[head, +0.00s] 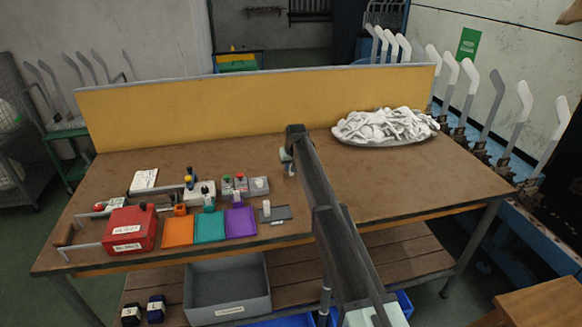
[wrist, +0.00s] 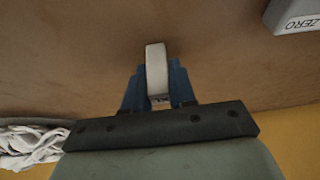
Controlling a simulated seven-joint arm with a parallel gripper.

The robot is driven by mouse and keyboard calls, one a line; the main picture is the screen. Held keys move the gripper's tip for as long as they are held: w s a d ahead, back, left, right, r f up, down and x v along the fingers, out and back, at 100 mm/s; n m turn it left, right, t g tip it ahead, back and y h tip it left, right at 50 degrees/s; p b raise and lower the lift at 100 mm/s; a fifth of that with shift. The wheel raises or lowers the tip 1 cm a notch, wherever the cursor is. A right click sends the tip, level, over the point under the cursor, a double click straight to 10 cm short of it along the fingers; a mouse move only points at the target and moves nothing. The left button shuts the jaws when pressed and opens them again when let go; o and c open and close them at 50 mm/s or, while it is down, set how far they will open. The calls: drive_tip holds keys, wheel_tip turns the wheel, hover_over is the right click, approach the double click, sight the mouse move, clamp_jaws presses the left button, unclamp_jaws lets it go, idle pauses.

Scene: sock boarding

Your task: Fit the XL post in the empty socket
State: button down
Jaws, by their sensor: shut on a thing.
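My gripper (wrist: 158,92) has its blue fingers shut on a pale grey-white post (wrist: 157,62) in the wrist view. The post sticks out past the fingertips, over bare brown tabletop. In the head view my gripper (head: 290,168) hangs near the middle of the table, right of the small blocks, and the post is too small there to make out clearly. A dark grey plate (head: 281,213) with a small white upright piece (head: 266,208) lies front left of the gripper. I cannot tell which socket is empty, and no XL mark is readable.
A grey block (head: 259,186) is left of the gripper; a block marked ZERO (wrist: 297,14) shows in the wrist view. Orange (head: 178,233), teal (head: 209,229) and purple (head: 240,222) mats and a red box (head: 129,231) lie left. A white sock heap (head: 384,127) is back right. Right tabletop is clear.

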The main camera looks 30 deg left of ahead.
drive_tip(key=shift+f, duration=0.1)
drive_tip(key=c, duration=0.9)
unclamp_jaws()
drive_tip(key=shift+c, duration=0.2)
drive_tip(key=v, duration=1.2)
